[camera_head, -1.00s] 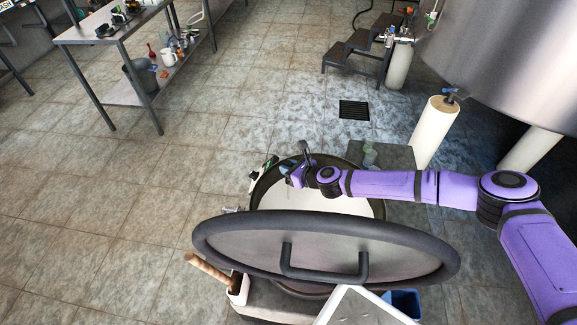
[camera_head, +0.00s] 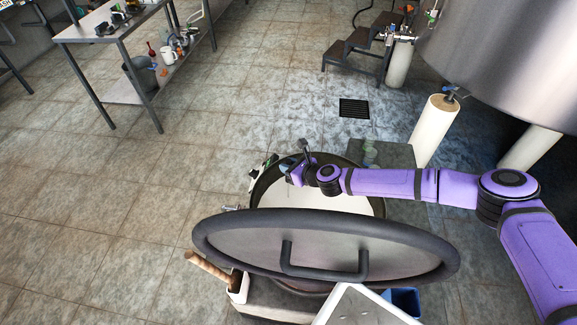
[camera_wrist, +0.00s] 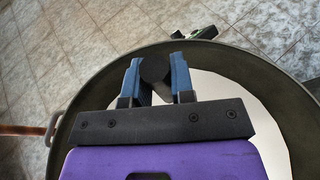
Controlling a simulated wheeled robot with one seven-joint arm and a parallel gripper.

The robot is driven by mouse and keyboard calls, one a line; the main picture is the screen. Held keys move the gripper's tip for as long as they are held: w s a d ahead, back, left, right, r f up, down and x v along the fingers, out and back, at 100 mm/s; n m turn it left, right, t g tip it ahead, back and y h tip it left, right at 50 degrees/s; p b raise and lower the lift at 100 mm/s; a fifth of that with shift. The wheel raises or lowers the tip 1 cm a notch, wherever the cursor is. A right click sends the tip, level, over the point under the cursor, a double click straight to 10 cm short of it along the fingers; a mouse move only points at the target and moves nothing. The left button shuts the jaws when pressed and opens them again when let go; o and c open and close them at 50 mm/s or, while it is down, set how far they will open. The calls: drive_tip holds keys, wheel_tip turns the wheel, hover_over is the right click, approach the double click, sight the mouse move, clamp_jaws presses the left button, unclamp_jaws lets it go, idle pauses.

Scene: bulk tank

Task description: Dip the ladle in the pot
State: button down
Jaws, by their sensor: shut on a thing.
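The pot (camera_head: 254,192) is a wide, dark-rimmed vessel with white liquid (camera_head: 340,200) in it. In the wrist view its rim (camera_wrist: 272,82) curves around my gripper. My gripper (camera_head: 297,173), with blue fingers, is over the far left part of the pot's mouth. In the wrist view my gripper (camera_wrist: 155,72) is shut on a dark piece, the ladle's handle (camera_wrist: 154,66). The upper end of the ladle (camera_head: 305,147) shows as a dark piece above the gripper. The ladle's bowl is hidden, so I cannot tell whether it touches the liquid.
A large round lid (camera_head: 325,245) with a bar handle stands tilted in front of the pot and hides its near side. A steel tank (camera_head: 510,60) and a white cylinder (camera_head: 434,130) stand at the right.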

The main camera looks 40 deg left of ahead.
drive_tip(key=shift+r, duration=0.1)
wheel_tip(320, 180, up, 29)
idle(5.1)
idle(1.0)
